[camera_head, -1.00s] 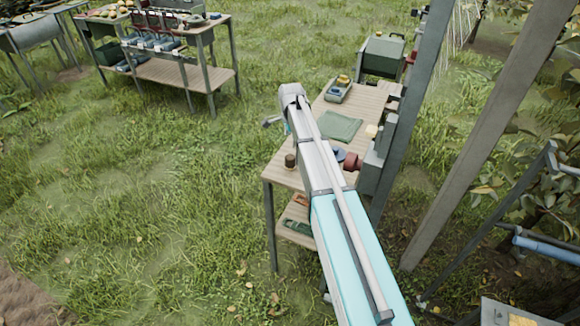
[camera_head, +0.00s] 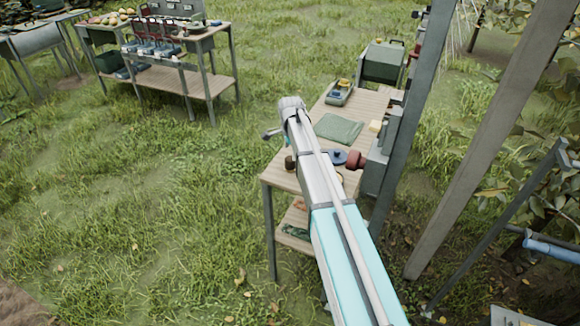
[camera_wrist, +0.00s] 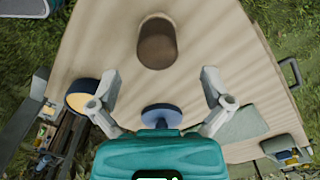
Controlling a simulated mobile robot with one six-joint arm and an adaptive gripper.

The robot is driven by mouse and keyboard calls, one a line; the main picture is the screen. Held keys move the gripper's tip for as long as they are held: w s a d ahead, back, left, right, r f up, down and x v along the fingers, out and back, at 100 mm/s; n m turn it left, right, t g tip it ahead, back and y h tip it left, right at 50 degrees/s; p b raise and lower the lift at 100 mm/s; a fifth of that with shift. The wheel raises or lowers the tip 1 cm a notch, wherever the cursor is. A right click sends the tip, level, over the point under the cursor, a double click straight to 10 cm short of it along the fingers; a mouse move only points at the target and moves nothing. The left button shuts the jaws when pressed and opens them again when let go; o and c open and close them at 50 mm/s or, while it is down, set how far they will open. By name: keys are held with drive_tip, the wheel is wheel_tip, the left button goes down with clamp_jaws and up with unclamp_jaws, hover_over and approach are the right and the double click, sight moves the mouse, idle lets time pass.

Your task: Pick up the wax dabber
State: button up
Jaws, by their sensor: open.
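A short brown cylinder (camera_wrist: 157,42) stands on the wooden table (camera_wrist: 220,50), near its edge, in the wrist view. It may be the wax dabber, but I cannot tell for sure. It also shows in the head view (camera_head: 290,163), just left of my arm. My gripper (camera_wrist: 161,76) is open and empty, its two fingers spread wide above the table. The cylinder lies beyond the fingertips, roughly midway between them, apart from both. In the head view my arm hides most of the gripper.
A blue disc (camera_wrist: 162,115) lies between the finger bases in the wrist view. A blue-rimmed, yellow-faced round thing (camera_wrist: 80,96) is at left. A green cloth (camera_head: 338,129) and a tray (camera_head: 340,92) lie on the table. Grey posts (camera_head: 412,110) stand close at its right.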

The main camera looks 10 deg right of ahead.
sight(290, 158)
drive_tip(key=shift+f, duration=0.15)
wheel_tip(290, 158, down, 5)
drive_tip(key=b, duration=0.5)
drive_tip(key=shift+s+a, duration=0.15)
idle(0.7)
drive_tip(key=c, duration=1.3)
drive_tip(key=shift+r, duration=0.25)
drive_tip(key=shift+c, duration=0.2)
wheel_tip(290, 158, up, 3)
drive_tip(key=p, duration=0.3)
drive_tip(key=shift+f, duration=0.1)
drive_tip(key=s+r+p, duration=0.9)
drive_tip(key=s+r, duration=0.1)
drive_tip(key=s, duration=0.4)
drive_tip(key=shift+p, duration=0.4)
drive_tip(key=shift+a+f, duration=0.1)
